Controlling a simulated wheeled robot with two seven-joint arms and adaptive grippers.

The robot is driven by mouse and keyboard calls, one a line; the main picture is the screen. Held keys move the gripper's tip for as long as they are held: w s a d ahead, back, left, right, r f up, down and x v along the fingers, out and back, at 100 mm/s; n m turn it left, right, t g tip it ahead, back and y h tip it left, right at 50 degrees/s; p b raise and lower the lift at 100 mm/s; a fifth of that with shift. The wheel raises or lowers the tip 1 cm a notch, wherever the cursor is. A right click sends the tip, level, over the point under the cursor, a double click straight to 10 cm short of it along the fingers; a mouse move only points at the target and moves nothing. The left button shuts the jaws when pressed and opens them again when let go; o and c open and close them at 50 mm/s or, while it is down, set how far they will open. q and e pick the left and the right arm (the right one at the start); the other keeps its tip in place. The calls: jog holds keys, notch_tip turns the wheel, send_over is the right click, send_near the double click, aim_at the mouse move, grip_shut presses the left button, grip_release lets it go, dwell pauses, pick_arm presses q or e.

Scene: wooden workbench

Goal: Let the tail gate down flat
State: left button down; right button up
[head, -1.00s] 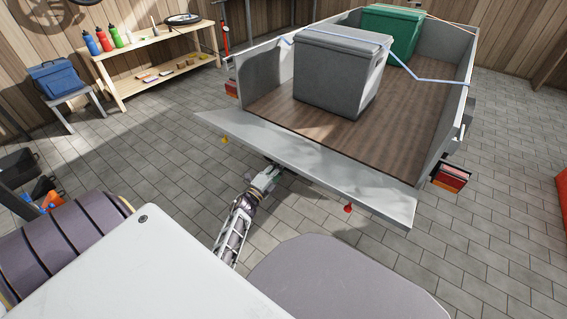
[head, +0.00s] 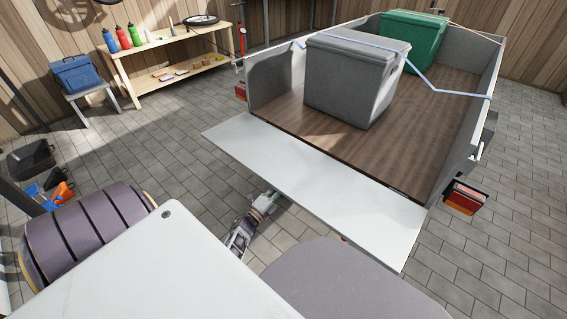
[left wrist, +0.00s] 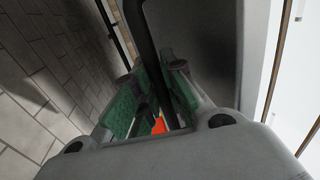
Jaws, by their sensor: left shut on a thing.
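The tail gate (head: 320,185) is a pale grey panel hinged at the rear of the trailer bed (head: 400,145). It is folded down and juts out behind the bed, looking close to level with the floor. My left gripper (head: 270,195) is at the gate's outer edge, its fingertips partly hidden beneath the panel. In the left wrist view its green-padded fingers (left wrist: 155,92) are closed around a dark bar (left wrist: 144,40), seemingly a handle of the gate. My right gripper is not in view.
A workbench (head: 175,75) and a blue bag (head: 78,73) on a stool are at the back left. Tiled floor (head: 170,150) lies clear left of the gate.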

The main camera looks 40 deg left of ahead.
pick_arm(q)
jog(key=shift+a+r, duration=0.1)
jog(key=shift+r, duration=0.05)
jog(key=c, duration=1.5)
grip_release()
jog(key=v, duration=1.2)
